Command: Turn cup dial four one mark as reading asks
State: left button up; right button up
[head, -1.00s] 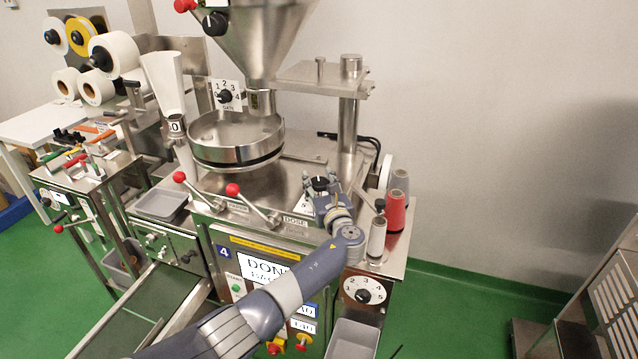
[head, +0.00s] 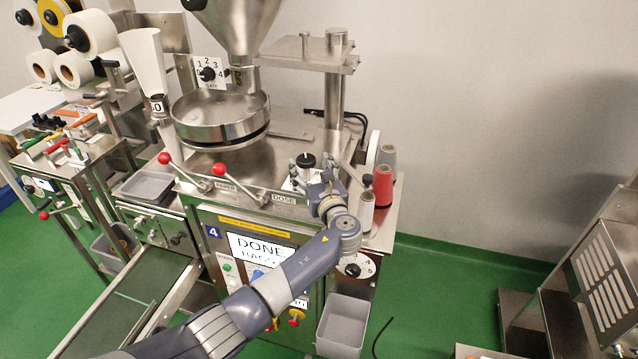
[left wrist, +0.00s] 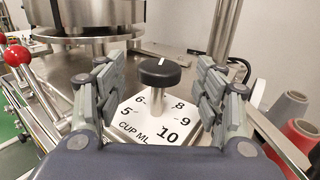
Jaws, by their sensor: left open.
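The cup dial (left wrist: 160,72) is a black round knob with a white mark on its far edge, standing on a post above a white CUP ML plate (left wrist: 150,128). The plate shows 5, 6, 8, 9 and 10; the part behind the knob is hidden. In the head view the dial (head: 305,159) sits on the steel top of packer 4. My left gripper (head: 317,182) is open, with one finger on each side of the knob and a gap on both sides. The display (head: 260,246) reads DONE and, partly covered by my arm, BAGS. My right gripper is not in view.
Red-knobbed levers (head: 219,170) stand left of the dial. A round steel pan (head: 220,118) is behind them. Thread spools (head: 382,185) and a steel post (head: 334,90) stand to the right. A grey bin (head: 342,325) hangs at the front.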

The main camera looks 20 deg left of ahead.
pick_arm(q)
jog(key=v, duration=0.7)
jog(key=shift+s+d, duration=0.2)
jog(key=shift+s, duration=0.1)
jog(key=shift+f, duration=0.1)
